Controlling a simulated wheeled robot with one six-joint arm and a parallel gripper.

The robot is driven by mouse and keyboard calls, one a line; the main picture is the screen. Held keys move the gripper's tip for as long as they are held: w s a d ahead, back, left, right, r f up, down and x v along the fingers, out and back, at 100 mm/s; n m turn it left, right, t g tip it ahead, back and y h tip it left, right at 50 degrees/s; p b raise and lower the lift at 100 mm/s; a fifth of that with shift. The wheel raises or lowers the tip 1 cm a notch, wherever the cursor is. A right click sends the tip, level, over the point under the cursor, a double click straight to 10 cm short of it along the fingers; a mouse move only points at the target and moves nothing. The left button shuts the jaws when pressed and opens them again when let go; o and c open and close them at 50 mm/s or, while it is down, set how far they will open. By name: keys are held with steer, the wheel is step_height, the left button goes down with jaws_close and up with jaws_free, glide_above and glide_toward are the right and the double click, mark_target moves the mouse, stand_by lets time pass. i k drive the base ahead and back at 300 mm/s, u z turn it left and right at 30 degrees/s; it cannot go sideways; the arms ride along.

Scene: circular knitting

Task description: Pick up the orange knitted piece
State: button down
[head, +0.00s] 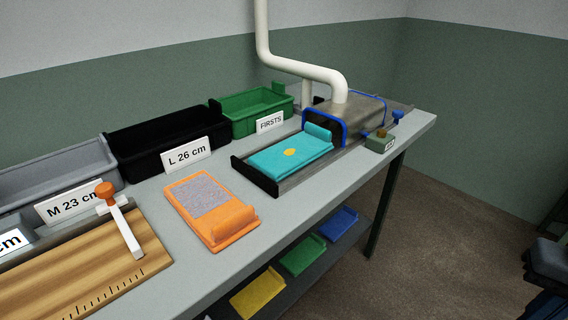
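The orange knitted piece (233,219) lies flat on the grey table in the head view, between the wooden measuring board and the machine's tray. It has a grey speckled panel on its upper part and a raised, rolled orange edge at its near right end. Nothing covers it. My gripper is not in view.
A wooden board (75,275) with an orange-knobbed slider (121,225) is left of the piece. Behind stand grey (60,172), black (165,140) and green (250,108) bins with signs. A teal piece (291,155) lies on the machine's tray. Table is clear around the orange piece.

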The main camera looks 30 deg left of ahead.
mark_target(218, 218)
steer(key=z, duration=0.05)
steer(key=k, duration=0.5)
steer(key=u, duration=0.35)
steer(key=i, duration=0.45)
steer(key=u, duration=1.25)
steer(key=k, duration=0.65)
steer(key=z, duration=0.55)
steer(key=i, duration=1.1)
steer(key=u, duration=0.55)
